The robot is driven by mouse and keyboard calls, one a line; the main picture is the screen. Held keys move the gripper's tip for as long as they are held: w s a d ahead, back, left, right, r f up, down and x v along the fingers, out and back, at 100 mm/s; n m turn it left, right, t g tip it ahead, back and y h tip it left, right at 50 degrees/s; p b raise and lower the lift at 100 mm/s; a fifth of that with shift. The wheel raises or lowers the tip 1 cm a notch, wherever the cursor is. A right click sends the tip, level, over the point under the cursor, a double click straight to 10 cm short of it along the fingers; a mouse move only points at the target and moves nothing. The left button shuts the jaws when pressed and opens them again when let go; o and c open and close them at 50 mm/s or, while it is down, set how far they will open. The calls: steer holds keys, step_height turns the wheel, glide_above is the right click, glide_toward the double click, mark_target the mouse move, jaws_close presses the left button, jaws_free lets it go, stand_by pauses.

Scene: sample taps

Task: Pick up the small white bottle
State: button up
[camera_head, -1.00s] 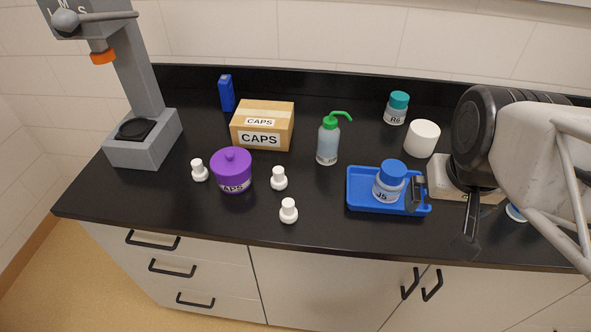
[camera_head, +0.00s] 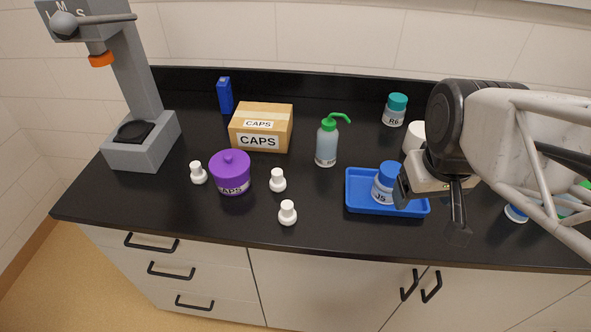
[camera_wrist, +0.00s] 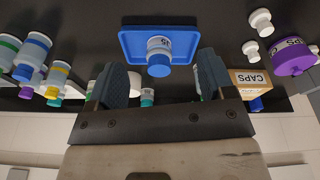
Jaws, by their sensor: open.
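Several small white pieces show; in the head view three small white bottles stand on the black counter: one left of the purple pot (camera_head: 198,174), one right of it (camera_head: 277,181) and one nearer the front edge (camera_head: 287,213). Small white bottles also show at the right of the wrist view (camera_wrist: 250,48). My gripper (camera_head: 430,212) is open, with nothing between its fingers, by the right end of the blue tray. It is well to the right of the white bottles. In the wrist view its two fingers (camera_wrist: 161,62) stand wide apart.
The blue tray (camera_head: 358,204) holds a blue-capped bottle labelled J5 (camera_head: 384,186). A wash bottle (camera_head: 326,147), a CAPS box (camera_head: 275,118), the purple pot (camera_head: 230,174) and a grey stand (camera_head: 150,140) occupy the counter. Bare counter lies between white bottles and tray.

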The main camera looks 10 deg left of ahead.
steer(key=w+a+f+n+g, duration=0.1)
steer(key=w+a+f+n, duration=0.15)
steer(key=a+n, duration=0.2)
steer(key=w+a+f+n, duration=0.2)
steer(key=w+a+n, duration=0.2)
steer(key=a, duration=0.2)
steer(key=n+g, duration=0.1)
steer(key=n, duration=0.9)
glide_above(287, 205)
steer(key=shift+m, duration=0.25)
steer(key=f, duration=0.7)
steer(key=shift+a+f, duration=0.25)
steer(key=shift+a, duration=0.05)
steer(key=shift+d+f, duration=0.1)
steer(key=shift+f, duration=1.25)
steer(key=shift+d+f, duration=0.2)
steer(key=shift+f, duration=2.4)
